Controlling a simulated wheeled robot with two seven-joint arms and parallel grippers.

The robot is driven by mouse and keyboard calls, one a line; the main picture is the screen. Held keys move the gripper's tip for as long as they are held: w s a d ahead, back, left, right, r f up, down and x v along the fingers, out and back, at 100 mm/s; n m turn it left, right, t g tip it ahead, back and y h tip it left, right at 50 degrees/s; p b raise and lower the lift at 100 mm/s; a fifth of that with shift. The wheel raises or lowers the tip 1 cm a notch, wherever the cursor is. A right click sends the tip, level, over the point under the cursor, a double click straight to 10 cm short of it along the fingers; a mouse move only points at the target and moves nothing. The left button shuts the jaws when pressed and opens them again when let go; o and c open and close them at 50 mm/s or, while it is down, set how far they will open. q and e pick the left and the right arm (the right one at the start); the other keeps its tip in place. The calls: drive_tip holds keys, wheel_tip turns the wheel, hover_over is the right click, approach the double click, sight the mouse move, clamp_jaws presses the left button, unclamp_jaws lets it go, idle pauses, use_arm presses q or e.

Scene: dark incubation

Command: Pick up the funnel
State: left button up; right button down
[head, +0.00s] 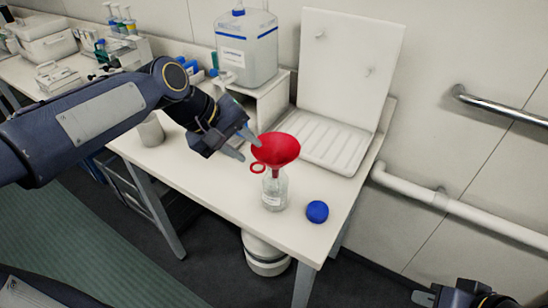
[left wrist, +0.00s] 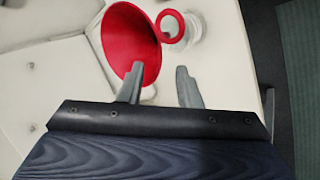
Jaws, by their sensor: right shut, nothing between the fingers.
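The red funnel (head: 277,148) sits in the neck of a clear glass bottle (head: 274,192) near the front of the white table. A small red ring handle (head: 257,167) sticks out from its left side. In the left wrist view the funnel (left wrist: 130,40) lies beyond the fingers, with its ring (left wrist: 170,27) to the right, above the bottle. My left gripper (head: 250,149) is open and empty, just left of the funnel. One fingertip overlaps the funnel's edge in view; contact cannot be told. My right gripper (head: 422,298) is partly in view at the bottom right, shut and away from the table.
A blue cap (head: 317,211) lies right of the bottle. A white drying rack (head: 335,145) with an upright pegboard stands behind the funnel. A large blue-capped jug (head: 247,50) stands on a white stand at the back. A pale cup (head: 150,130) stands left, beneath my left arm.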

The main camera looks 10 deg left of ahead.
sight(260, 158)
use_arm(q)
drive_tip(key=x, duration=0.5)
drive_tip(key=shift+d+f, duration=0.1)
drive_tip(key=shift+d, duration=0.25)
drive_tip(key=shift+s, duration=0.1)
clamp_jaws()
